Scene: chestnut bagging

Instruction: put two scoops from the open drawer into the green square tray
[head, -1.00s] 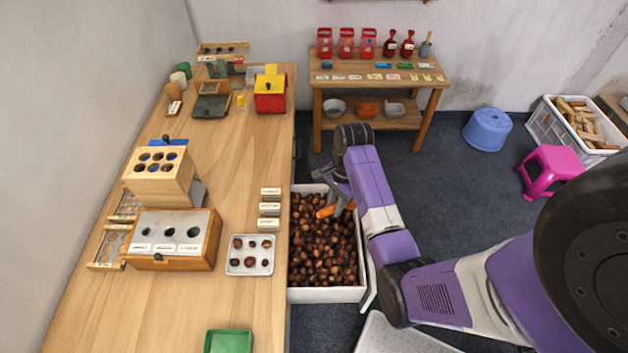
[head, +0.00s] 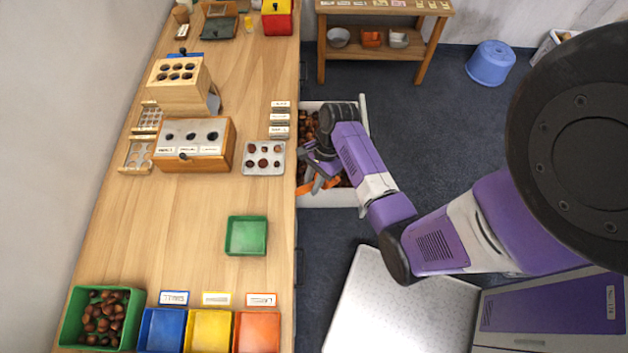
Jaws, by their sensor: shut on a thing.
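My gripper (head: 317,165) is shut on an orange scoop (head: 318,184) over the left front part of the open drawer (head: 334,200). The scoop is near the drawer's table-side edge. Whether it holds chestnuts is too small to tell. The drawer is white and holds many brown chestnuts (head: 308,126), partly hidden by my arm. A small green square tray (head: 246,218) stands empty on the table, in front and to the left of the drawer. A larger green tray (head: 72,318) at the near left corner holds several chestnuts.
Blue (head: 163,330), yellow (head: 209,330) and orange (head: 257,332) bins stand at the table's near edge. A metal muffin-like tray (head: 264,171) and a wooden box with holes (head: 195,160) stand behind the small tray. The table around the small tray is clear.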

